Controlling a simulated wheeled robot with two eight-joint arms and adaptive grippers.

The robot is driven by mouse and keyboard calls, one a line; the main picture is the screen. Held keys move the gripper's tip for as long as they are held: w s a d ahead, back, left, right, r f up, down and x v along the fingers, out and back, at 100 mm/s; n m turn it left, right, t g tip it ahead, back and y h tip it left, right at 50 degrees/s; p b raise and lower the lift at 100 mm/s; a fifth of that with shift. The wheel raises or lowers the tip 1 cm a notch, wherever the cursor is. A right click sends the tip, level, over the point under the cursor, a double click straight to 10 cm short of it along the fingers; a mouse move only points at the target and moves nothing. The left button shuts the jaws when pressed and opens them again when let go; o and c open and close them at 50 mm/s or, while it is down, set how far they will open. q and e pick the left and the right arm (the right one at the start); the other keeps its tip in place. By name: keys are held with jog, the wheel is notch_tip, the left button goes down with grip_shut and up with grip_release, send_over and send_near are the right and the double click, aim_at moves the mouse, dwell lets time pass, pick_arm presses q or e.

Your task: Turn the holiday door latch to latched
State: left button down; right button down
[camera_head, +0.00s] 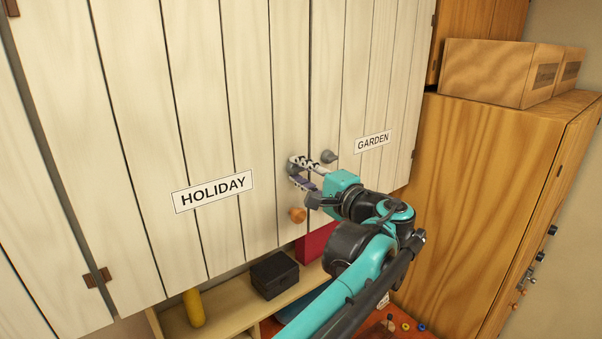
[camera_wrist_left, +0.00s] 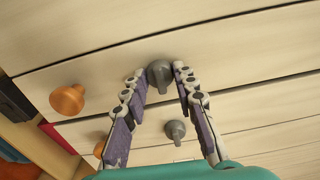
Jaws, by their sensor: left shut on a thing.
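The holiday door (camera_head: 140,140) is a pale plank cupboard door with a HOLIDAY sign (camera_head: 212,192), and it looks closed. Its grey latch knob sits near the right edge, mostly covered by my left gripper (camera_head: 300,172) in the head view. In the left wrist view the grey latch (camera_wrist_left: 159,74) shows between the fingertips of my left gripper (camera_wrist_left: 162,82), which is shut on it. My right gripper is not in view.
The garden door (camera_head: 375,85) with its own grey latch (camera_head: 329,156) adjoins on the right, close to my gripper. Below is a shelf with a black box (camera_head: 275,274) and a yellow cylinder (camera_head: 194,307). A wooden cabinet (camera_head: 490,180) stands at right, with boxes on top.

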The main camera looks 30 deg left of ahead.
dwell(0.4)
pick_arm(q)
jog(key=c, duration=1.2)
grip_release()
jog(key=shift+a, duration=0.1)
jog(key=v, duration=1.2)
jog(key=shift+w+f, duration=0.1)
